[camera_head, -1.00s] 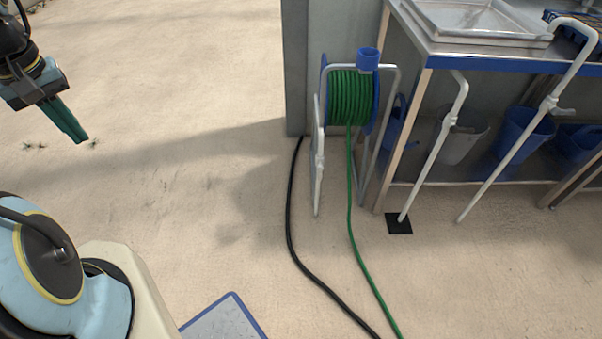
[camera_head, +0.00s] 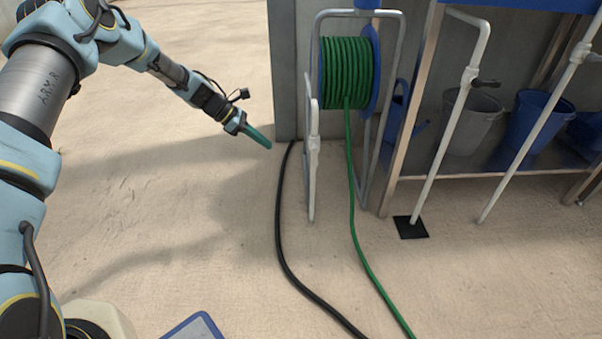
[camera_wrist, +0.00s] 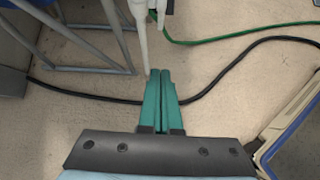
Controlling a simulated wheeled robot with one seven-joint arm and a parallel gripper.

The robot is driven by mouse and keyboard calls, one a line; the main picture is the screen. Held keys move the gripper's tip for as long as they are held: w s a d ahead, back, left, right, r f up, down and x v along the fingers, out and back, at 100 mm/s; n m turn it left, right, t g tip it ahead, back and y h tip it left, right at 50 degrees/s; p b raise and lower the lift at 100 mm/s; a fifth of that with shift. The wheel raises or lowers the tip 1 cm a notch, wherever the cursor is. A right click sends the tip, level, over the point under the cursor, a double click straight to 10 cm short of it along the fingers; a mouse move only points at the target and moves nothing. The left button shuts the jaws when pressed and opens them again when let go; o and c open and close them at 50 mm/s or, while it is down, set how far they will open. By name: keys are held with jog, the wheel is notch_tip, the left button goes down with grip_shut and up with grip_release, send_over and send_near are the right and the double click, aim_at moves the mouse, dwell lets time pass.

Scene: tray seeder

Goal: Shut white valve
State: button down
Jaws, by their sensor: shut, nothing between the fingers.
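A short white standpipe (camera_head: 312,150) stands upright at the left front of the hose reel, with a white fitting partway up. Two taller white pipes with valve bodies stand by the bench: the left pipe's valve (camera_head: 469,77) has a dark lever pointing right, and the right pipe's valve (camera_head: 582,52) is near the picture edge. I cannot tell which is the white valve of the task. My gripper (camera_head: 263,140) has green fingers, shut and empty, left of the reel and short standpipe. In the wrist view, the shut fingers (camera_wrist: 160,73) appear just below a white pipe (camera_wrist: 141,38).
The hose reel (camera_head: 347,72) holds green hose in a grey tube frame. The green hose (camera_head: 357,225) and a black hose (camera_head: 281,240) run across the floor. A metal bench (camera_head: 408,110) shelters a grey bucket (camera_head: 474,120) and blue buckets (camera_head: 540,118). Floor at left is clear.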

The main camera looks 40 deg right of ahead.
aim_at(315, 156)
jog(key=s+d+r+b+x, duration=0.1)
jog(key=d+r+b+x, duration=0.1)
jog(key=x, duration=1.1)
jog(key=shift+s+b, duration=0.25)
jog(key=shift+b, duration=0.55)
